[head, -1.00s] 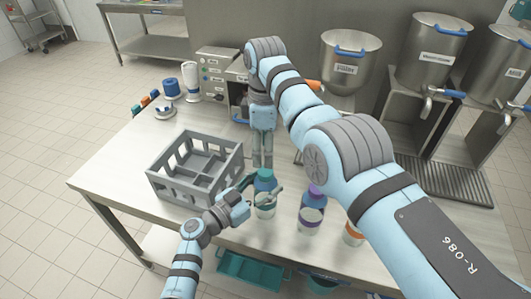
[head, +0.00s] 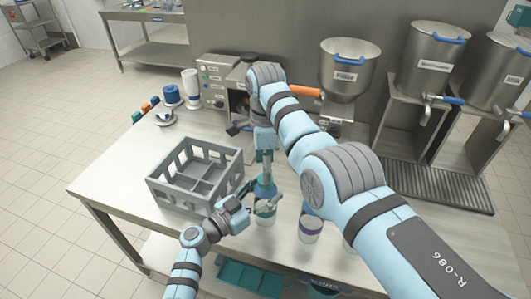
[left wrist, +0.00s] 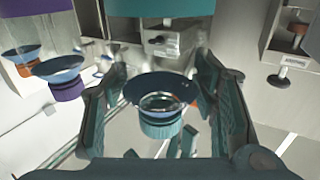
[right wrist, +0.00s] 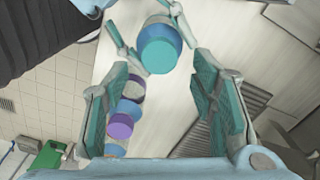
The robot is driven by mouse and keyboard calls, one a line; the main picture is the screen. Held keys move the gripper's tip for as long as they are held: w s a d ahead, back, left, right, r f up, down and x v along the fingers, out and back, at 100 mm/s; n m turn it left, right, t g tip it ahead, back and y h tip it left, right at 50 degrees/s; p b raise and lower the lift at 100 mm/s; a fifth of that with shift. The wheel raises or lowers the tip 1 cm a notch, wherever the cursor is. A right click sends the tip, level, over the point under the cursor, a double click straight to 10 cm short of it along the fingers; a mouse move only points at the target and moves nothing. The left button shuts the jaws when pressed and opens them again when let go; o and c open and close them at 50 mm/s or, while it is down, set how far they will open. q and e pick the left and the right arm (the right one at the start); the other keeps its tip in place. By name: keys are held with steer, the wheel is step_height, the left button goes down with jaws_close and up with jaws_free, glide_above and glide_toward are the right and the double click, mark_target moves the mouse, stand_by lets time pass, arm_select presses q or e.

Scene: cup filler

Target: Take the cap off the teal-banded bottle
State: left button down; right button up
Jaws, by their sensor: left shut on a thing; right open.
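The teal-banded bottle (head: 265,219) stands upright near the table's front edge. Its teal cap (right wrist: 158,56) shows from above in the right wrist view; in the left wrist view the cap (left wrist: 161,129) sits on the blue shoulder, with the picture upside down. My left gripper (head: 264,203) is shut around the bottle below the cap. My right gripper (head: 264,171) points down above the bottle, its fingers open and empty. In the head view it hides most of the cap.
A purple-banded bottle (head: 311,228) stands to the right, with another bottle partly behind my right arm. A grey divided crate (head: 193,198) stands to the left on the steel table (head: 115,170). Hoppers and dispensers line the back.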

arm_select(q)
steer(key=shift+s+f, duration=0.1)
steer(key=shift+f, duration=0.2)
arm_select(e)
step_height(320, 180, down, 4)
steer(key=shift+c, duration=0.4)
